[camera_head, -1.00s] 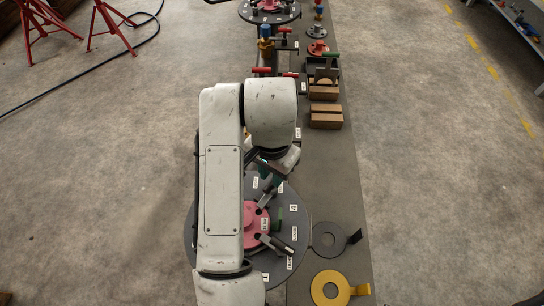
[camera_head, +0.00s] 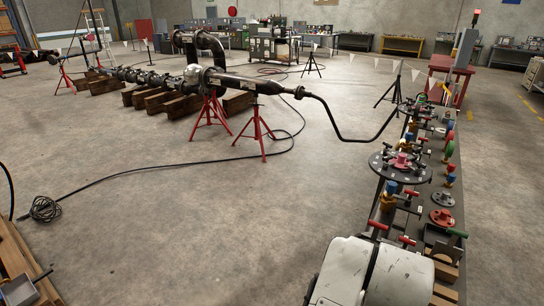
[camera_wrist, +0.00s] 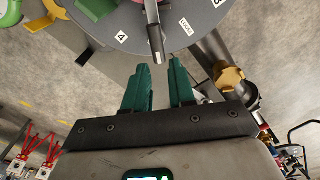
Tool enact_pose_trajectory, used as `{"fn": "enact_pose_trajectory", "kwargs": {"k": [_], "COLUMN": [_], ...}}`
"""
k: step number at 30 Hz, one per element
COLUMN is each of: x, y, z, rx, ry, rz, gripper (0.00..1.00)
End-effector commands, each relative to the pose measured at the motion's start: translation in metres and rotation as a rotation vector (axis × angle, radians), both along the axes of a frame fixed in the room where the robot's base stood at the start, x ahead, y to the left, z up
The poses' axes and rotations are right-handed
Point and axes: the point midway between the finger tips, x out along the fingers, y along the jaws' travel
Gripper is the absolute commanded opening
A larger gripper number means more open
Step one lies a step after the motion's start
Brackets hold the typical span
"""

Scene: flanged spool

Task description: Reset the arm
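My gripper (camera_wrist: 156,78) shows in the wrist view with two green fingers apart and nothing between them. Beyond the fingertips is a grey round plate (camera_wrist: 190,28) with number tags and a "LOOSE" label. A dark clamp-like bar (camera_wrist: 155,35) on it lies just past the gap between the fingers; I cannot tell how far away. In the head view, only my white arm links show at the bottom right; my gripper is out of that view.
In the head view, a long bench (camera_head: 445,200) with a tagged disc (camera_head: 400,166), red and blue tools and flanges runs along the right. A pipe spool (camera_head: 235,82) rests on red stands and timber blocks. A black cable crosses the floor. The middle floor (camera_head: 230,225) is clear.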

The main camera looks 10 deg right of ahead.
Motion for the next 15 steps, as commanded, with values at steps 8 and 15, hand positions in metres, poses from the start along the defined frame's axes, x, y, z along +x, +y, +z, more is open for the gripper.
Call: {"fn": "enact_pose_trajectory", "kwargs": {"k": [8,15], "x": [0.021,0.003], "y": [-0.109,-0.163], "z": [0.020,0.007], "rx": [-0.258,-0.420], "ry": [-0.156,-0.153], "rz": [0.180,0.474], "gripper": [0.24,0.24]}}
